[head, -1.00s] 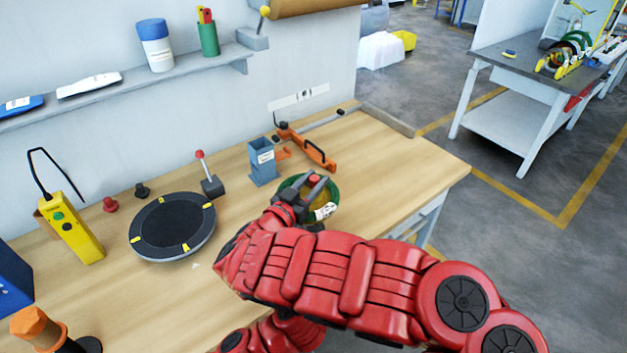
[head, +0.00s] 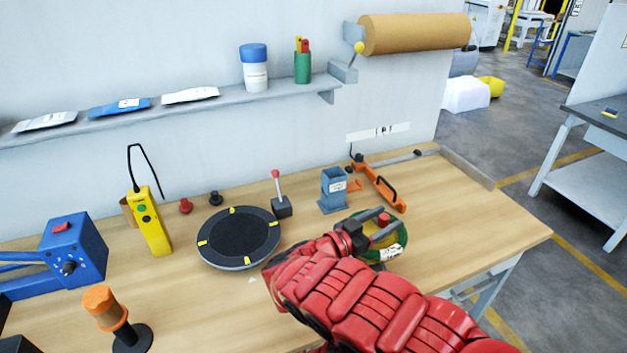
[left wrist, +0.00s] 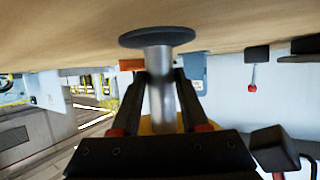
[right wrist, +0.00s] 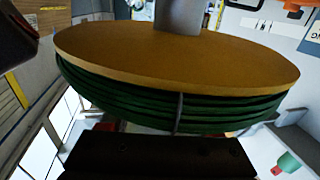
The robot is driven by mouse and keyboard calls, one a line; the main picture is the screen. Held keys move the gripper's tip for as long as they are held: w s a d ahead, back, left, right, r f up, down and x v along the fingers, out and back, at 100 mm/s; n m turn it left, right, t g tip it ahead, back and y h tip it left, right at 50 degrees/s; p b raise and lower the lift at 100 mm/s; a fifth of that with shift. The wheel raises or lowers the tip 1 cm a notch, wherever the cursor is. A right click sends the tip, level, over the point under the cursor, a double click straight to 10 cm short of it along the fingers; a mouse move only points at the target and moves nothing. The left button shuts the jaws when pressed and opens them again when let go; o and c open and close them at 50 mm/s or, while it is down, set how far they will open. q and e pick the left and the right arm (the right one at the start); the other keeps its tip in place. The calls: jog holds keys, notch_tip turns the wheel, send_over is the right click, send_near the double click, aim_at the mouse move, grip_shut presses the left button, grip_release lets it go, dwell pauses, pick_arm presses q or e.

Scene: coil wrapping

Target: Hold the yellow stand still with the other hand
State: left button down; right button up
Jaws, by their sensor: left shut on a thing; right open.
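The yellow stand has a yellow-brown round plate (right wrist: 180,55), a metal post (left wrist: 160,85) and a dark round foot (left wrist: 157,37) on the table. Both wrist views show it upside down. My left gripper (left wrist: 163,100) is shut on the post, a finger on each side; I do not make it out in the head view. A green coil (right wrist: 175,108) lies against the plate, with a thin strip across its side. My right gripper (head: 372,226) is open at the coil (head: 365,259), covering part of it in the head view. Its fingertips are mostly hidden in its wrist view.
A black turntable (head: 239,236), a red-knobbed lever (head: 281,205), a blue-grey holder (head: 333,190) and an orange tool (head: 380,187) stand behind and left of the coil. A yellow controller (head: 150,225) is further left. The table's right end (head: 490,225) is clear.

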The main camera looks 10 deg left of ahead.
jog(key=v, duration=1.2)
jog(key=w+a+f+n+y, duration=0.35)
jog(key=w+a+y, duration=0.2)
jog(key=w, duration=0.25)
jog(key=w+a+f+n+y, duration=0.35)
jog(key=w+a+y, duration=0.2)
jog(key=w, duration=0.25)
jog(key=w+a+r+n+y, duration=0.2)
jog(key=w+r+y, duration=0.2)
jog(key=w+y, duration=0.3)
jog(key=shift+w+a, duration=0.25)
jog(key=shift+w, duration=0.3)
jog(key=shift+r, duration=0.1)
